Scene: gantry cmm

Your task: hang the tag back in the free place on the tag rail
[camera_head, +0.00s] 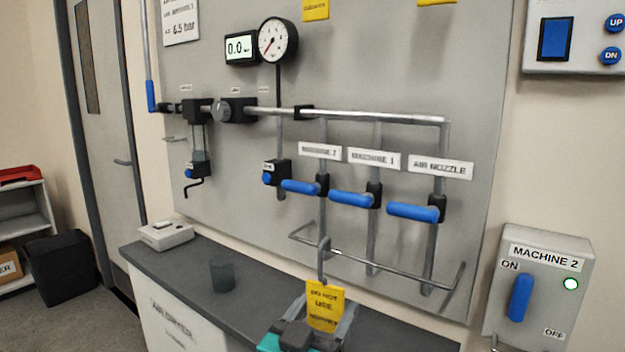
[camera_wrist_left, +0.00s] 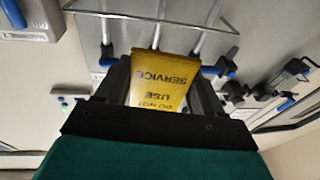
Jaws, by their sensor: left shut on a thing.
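My left gripper (camera_head: 322,318) is shut on a yellow tag (camera_head: 325,298) with dark lettering, in front of the bench's edge. The tag also shows between the fingers in the left wrist view (camera_wrist_left: 160,78). A grey hook (camera_head: 323,262) rises from the tag's top, its bend overlapping the low horizontal bar (camera_head: 375,265); I cannot tell whether they touch. Two more yellow tags, a left one (camera_head: 315,9) and a right one (camera_head: 437,1), show at the top edge of the head view. What they hang from, and any free place there, is out of view. My right gripper is not in view.
Blue valve handles (camera_head: 352,199) and pipes stand out from the grey panel (camera_head: 380,70) above the tag. A dark cup (camera_head: 222,274) and a white box (camera_head: 165,235) stand on the bench (camera_head: 262,295). The Machine 2 switch box (camera_head: 540,290) is at the right.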

